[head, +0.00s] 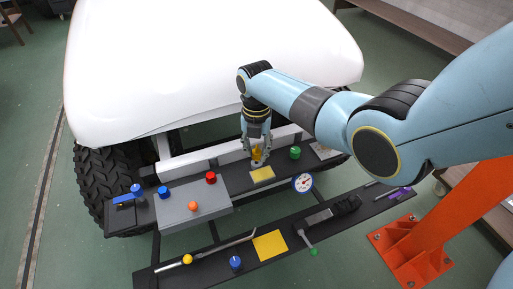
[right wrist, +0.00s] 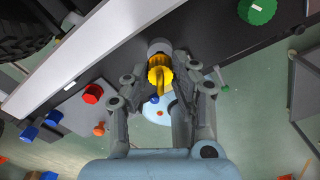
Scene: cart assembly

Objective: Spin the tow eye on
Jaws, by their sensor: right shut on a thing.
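The yellow tow eye (head: 257,154) is between the fingers of my right gripper (head: 257,158), low over the dark shelf at the front of the white cart. In the right wrist view my right gripper (right wrist: 156,85) is shut on the tow eye (right wrist: 158,74). A grey round socket (right wrist: 160,46) sits right at the tow eye's far end; whether the threads are engaged is hidden. My left gripper does not show.
A yellow patch (head: 262,175), a green knob (head: 295,152) and a round gauge (head: 303,183) are close by. A grey box (head: 180,212) with red and orange knobs stands left. A lower dark shelf (head: 215,265) holds tools. An orange post (head: 450,225) stands right.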

